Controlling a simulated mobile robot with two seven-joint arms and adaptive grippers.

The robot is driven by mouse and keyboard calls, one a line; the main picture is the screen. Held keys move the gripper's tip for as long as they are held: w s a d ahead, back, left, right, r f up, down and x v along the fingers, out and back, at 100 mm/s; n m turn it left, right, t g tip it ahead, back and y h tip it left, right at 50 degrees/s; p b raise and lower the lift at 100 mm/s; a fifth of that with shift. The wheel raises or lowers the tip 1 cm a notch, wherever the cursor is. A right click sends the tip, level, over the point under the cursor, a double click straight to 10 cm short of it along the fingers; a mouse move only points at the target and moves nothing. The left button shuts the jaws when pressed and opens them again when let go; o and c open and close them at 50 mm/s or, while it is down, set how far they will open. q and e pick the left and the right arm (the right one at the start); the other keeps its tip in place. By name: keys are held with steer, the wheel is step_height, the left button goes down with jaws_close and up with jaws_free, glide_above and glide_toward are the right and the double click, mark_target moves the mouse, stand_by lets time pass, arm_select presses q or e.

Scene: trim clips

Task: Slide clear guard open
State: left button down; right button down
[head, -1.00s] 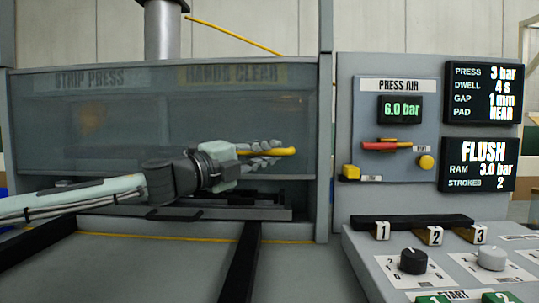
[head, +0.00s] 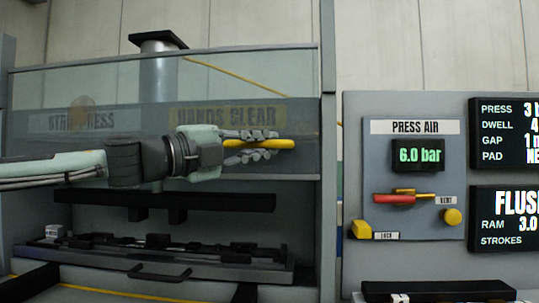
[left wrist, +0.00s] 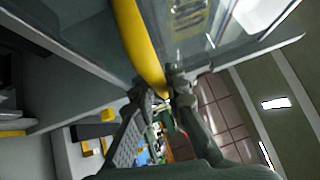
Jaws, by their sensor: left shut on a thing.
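The clear guard (head: 100,80) is a see-through panel in the head view, in front of the strip press. It is partly raised, and the press opening shows below it. Its yellow handle (head: 258,144) lies between the fingers of my left gripper (head: 252,146), which is shut on it. In the left wrist view the yellow handle (left wrist: 140,45) runs down into the fingers (left wrist: 160,95). Part of the handle is hidden by the fingers. My right gripper is not in view.
Below the guard, a black bar (head: 165,200) hangs above a tray with dark tooling and a front handle (head: 160,272). To the right stands the press air panel (head: 410,220) with a red lever (head: 395,198). Text screens (head: 510,135) are at the far right.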

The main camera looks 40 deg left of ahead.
arm_select(q)
steer(key=c, duration=1.5)
jaws_free()
steer(key=shift+c, duration=0.2)
steer(key=shift+s, duration=0.1)
steer(key=v, duration=1.2)
